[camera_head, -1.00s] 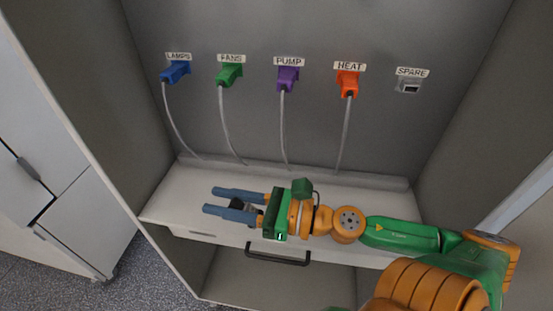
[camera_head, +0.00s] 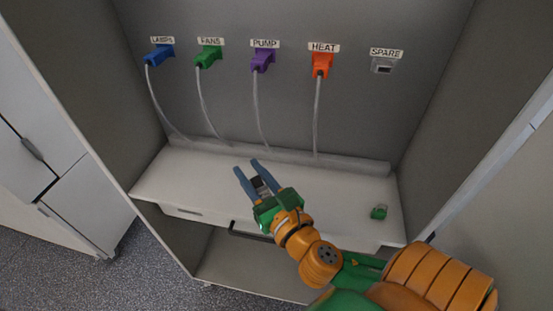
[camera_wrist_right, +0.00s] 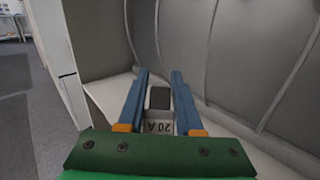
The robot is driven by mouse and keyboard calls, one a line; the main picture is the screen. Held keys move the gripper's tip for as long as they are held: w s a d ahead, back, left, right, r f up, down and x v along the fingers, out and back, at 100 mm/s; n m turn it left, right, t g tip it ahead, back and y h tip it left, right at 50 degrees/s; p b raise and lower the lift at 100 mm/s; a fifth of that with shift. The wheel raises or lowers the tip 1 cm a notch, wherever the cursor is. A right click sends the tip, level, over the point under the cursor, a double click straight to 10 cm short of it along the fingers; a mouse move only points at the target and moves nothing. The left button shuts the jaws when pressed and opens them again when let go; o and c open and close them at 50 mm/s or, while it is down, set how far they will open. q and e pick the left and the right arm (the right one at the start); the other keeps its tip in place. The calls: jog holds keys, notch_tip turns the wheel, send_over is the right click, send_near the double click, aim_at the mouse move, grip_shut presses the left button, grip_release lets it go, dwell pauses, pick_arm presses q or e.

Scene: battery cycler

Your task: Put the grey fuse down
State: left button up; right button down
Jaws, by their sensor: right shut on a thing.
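My right gripper (camera_head: 248,168) is shut on the grey fuse (camera_head: 262,186), a small block with a dark part, held between the blue fingers. In the right wrist view the fuse (camera_wrist_right: 160,127) sits between the fingers (camera_wrist_right: 158,78), with its dark part towards the fingertips and a "20 A" label upside down. The gripper is over the white shelf (camera_head: 190,177), in its middle part, pointing back towards the panel. I cannot tell whether the fuse touches the shelf. My left gripper is not in view.
A small green block (camera_head: 379,212) lies on the shelf's right part. Blue, green, purple and orange plugs with hanging cables line the grey panel (camera_head: 350,115); the SPARE socket (camera_head: 383,66) is empty. A dark drawer handle (camera_head: 240,232) is below. The shelf's left part is clear.

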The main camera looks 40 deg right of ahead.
jog(key=w+d+f+b, duration=0.1)
jog(key=w+d+f, duration=0.1)
jog(key=w+f, duration=0.1)
jog(key=w+d+f+b, duration=0.2)
jog(key=w+d+f, duration=0.1)
jog(key=w+f, duration=0.1)
jog(key=w+d+f+b, duration=0.1)
jog(key=w+d+f, duration=0.1)
jog(key=w+f, duration=0.1)
jog(key=shift+w+d+f, duration=0.15)
jog(key=shift+w, duration=0.25)
jog(key=shift+w+d+f, duration=0.1)
jog(key=shift+w+f, duration=0.05)
jog(key=shift+w, duration=0.25)
notch_tip(320, 180, down, 3)
jog(key=shift+a+r+b, duration=0.1)
jog(key=shift+r+b, duration=0.05)
jog(key=shift+b, duration=0.6)
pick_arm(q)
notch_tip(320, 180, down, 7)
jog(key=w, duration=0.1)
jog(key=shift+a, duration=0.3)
pick_arm(e)
jog(key=shift+w+a+r, duration=0.1)
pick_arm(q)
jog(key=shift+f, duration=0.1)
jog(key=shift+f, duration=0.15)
pick_arm(e)
jog(key=c, duration=0.6)
grip_release()
